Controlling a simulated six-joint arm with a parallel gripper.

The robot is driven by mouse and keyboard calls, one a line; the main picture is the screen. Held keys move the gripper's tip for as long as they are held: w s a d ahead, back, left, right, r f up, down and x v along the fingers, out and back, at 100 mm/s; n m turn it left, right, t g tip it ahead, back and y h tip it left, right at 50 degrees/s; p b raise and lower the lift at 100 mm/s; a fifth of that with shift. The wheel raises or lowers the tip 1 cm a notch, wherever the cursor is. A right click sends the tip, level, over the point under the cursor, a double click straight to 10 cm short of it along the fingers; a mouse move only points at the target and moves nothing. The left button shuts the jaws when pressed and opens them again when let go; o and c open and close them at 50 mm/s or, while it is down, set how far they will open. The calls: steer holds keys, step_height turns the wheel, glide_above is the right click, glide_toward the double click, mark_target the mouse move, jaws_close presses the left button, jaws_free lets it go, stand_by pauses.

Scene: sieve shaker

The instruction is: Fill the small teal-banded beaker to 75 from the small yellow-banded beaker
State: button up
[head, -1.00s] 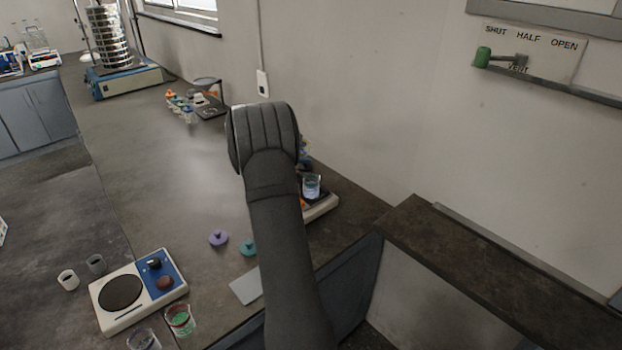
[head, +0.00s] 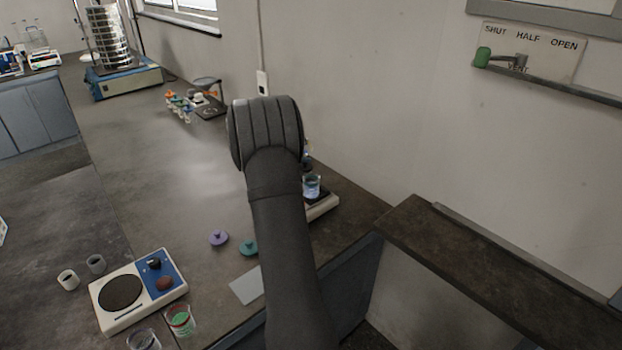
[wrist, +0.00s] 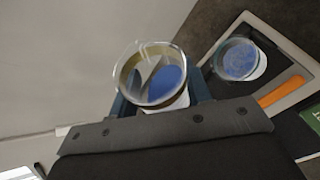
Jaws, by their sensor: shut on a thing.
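My gripper (wrist: 160,100) is shut on a small glass beaker (wrist: 166,84) with a dull yellowish band and blue liquid inside. In the wrist view it appears tilted. A second small beaker (wrist: 238,60), with a teal-looking band and blue liquid, stands on a dark-topped pale device, up and to the right of the held one. It also shows in the head view (head: 311,187), just right of my arm. The two beakers appear apart in the wrist view. The liquid levels cannot be read.
An orange bar (wrist: 281,92) lies beside the standing beaker. A purple lid (head: 218,238), a teal lid (head: 248,248) and a pale card (head: 246,287) lie on the bench. A white-and-blue device (head: 138,292) and two more beakers are at the front left. The wall closes the right side.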

steer(key=shift+r, duration=0.15)
stand_by(0.7)
steer(key=shift+f+m+t+y, duration=0.45)
steer(key=shift+m+t+y, duration=0.05)
steer(key=shift+m, duration=0.2)
stand_by(1.8)
steer(key=shift+r+m+t+y, duration=0.4)
steer(key=shift+r+m+t, duration=0.1)
steer(key=shift+m, duration=0.1)
stand_by(2.8)
steer(key=shift+f+n+g+h, duration=0.3)
steer(key=shift+f+n, duration=0.1)
steer(key=shift+r+n+g+h, duration=0.1)
steer(key=shift+n+g+h, duration=0.2)
steer(key=shift+n, duration=0.1)
steer(key=shift+r, duration=0.25)
steer(key=shift+n+g, duration=0.3)
steer(key=shift+f, duration=0.1)
